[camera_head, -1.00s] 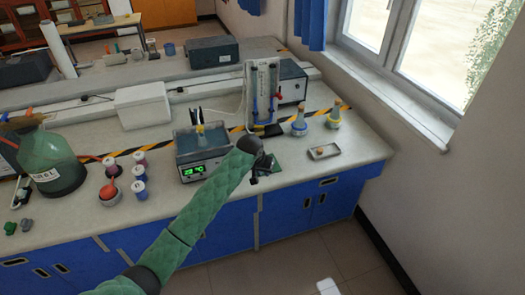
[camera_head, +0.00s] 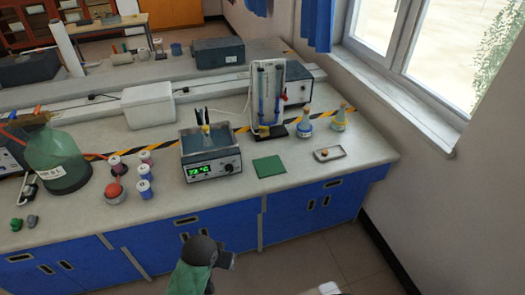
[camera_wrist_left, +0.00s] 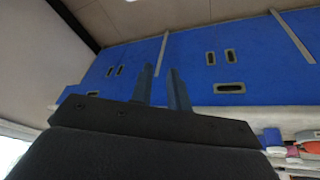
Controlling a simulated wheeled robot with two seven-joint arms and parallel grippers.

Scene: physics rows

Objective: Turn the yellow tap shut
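A small yellow part (camera_head: 263,130), which looks like the yellow tap, sits low on the upright glass tube stand (camera_head: 281,90) at the back of the bench. It is too small to tell which way it is turned. My left arm in its green sleeve comes up from the bottom of the head view. Its gripper end (camera_head: 226,259) is in front of the bench and well below the stand, touching nothing. In the left wrist view the two fingers (camera_wrist_left: 161,88) stand apart with nothing between them. My right gripper is not in view.
A water bath (camera_head: 211,163) with a lit display stands left of the stand. A large green bottle (camera_head: 58,162) is at left. The bench front is mostly clear.

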